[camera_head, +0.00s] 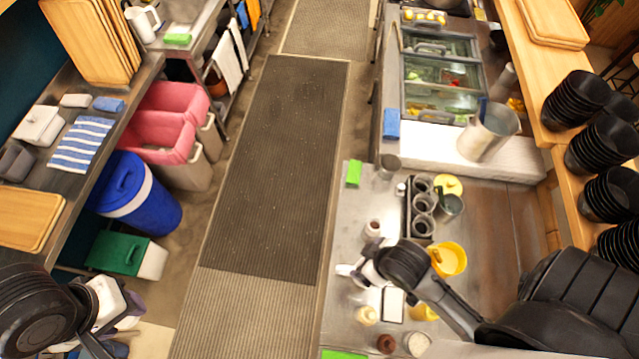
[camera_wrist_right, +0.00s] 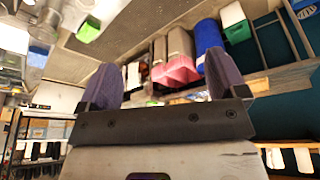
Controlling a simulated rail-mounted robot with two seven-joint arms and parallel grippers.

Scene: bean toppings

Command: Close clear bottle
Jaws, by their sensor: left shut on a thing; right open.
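My left gripper (camera_head: 128,312) is at the lower left, past the end of the left counter. It is shut on a small pale thing, largely hidden by the hand, so I cannot tell what it is. My right gripper (camera_head: 350,278) is low over the steel counter (camera_head: 345,215) on the right. Its purple fingers are apart with nothing between them in the right wrist view (camera_wrist_right: 162,80). Small bottles stand near it: a pinkish one (camera_head: 372,230), a pale yellow one (camera_head: 366,316) and a dark red one (camera_head: 386,343). I cannot pick out the clear bottle for certain.
A black rack of metal cups (camera_head: 408,215), a yellow bowl (camera_head: 465,258) and a white-filled jar (camera_head: 417,343) crowd the right counter. Stacked black bowls (camera_head: 575,98) stand at far right. Pink bins (camera_head: 165,110) and a blue barrel (camera_head: 160,208) line the left. The floor mat (camera_head: 275,170) is clear.

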